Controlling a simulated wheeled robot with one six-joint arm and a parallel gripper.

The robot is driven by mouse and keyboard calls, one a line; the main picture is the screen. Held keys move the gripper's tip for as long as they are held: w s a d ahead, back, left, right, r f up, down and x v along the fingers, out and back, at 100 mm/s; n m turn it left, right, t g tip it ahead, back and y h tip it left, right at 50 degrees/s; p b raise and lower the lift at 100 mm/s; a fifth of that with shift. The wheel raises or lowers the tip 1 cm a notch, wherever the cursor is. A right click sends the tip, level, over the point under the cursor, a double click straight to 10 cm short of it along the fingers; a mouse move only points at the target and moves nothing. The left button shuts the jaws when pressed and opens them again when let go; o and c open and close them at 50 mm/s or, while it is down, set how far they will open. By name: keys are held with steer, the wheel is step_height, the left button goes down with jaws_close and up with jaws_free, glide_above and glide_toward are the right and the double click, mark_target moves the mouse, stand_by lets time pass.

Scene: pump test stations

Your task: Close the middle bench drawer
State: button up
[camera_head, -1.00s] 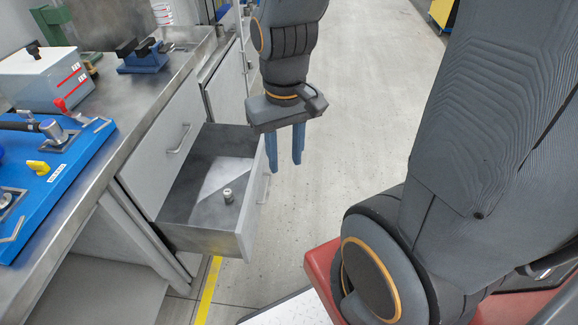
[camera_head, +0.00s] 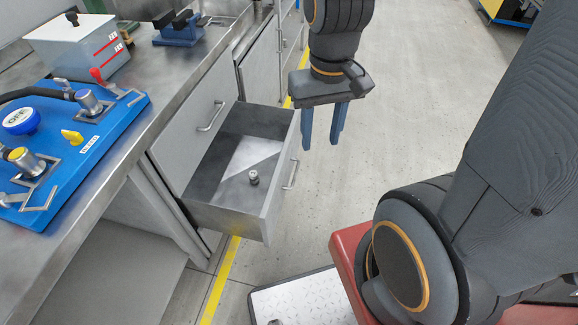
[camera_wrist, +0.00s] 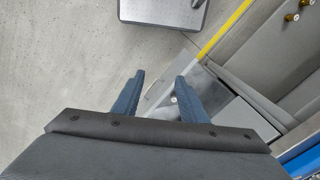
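The open bench drawer (camera_head: 228,216) is pulled well out from the grey bench in the head view. A small metal fitting (camera_head: 253,177) stands inside it. The drawer's front has a bar handle (camera_head: 290,174) facing right. My gripper (camera_head: 322,142) points down to the right of the drawer's far front corner, with its two blue fingers apart and nothing between them. In the wrist view my fingers (camera_wrist: 157,98) are also spread, with the drawer (camera_wrist: 212,108) partly seen behind and beside the right finger. I cannot tell whether a finger touches the drawer.
A shut drawer front with a handle (camera_head: 212,116) sits above. The bench top holds a blue test panel (camera_head: 75,150), a white box (camera_head: 80,48) and a blue vise (camera_head: 178,30). A metal-topped platform (camera_head: 300,302) stands below.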

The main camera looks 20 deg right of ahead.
steer(key=w+f+m+b, duration=0.1)
steer(key=w+m, duration=0.1)
steer(key=w+d+f+m+b, duration=0.1)
steer(key=w+f+m, duration=0.1)
steer(key=w, duration=0.1)
steer(key=w+f+m+y+b, duration=0.1)
steer(key=w+f+m, duration=0.1)
steer(key=shift+w+d+f+m+b, duration=0.2)
steer(key=shift+d+m+b, duration=0.1)
steer(key=shift+d+b, duration=0.1)
jaws_close()
steer(key=w+d+f+m+t+y+b, duration=0.1)
steer(key=w+d+f+m+b, duration=0.35)
steer(key=w+f+m, duration=0.35)
steer(key=w+d+f+m+t+y+b, duration=0.1)
steer(key=w+d+f+m+y+b, duration=0.15)
steer(key=w+d+f+m, duration=0.55)
steer(key=w+a+f+m+b, duration=0.1)
steer(key=w+a+f+b, duration=0.1)
steer(key=w+a+f, duration=0.3)
steer(key=shift+w+a+f+h, duration=0.4)
steer(key=shift+a+f, duration=0.8)
steer(key=shift+a, duration=0.75)
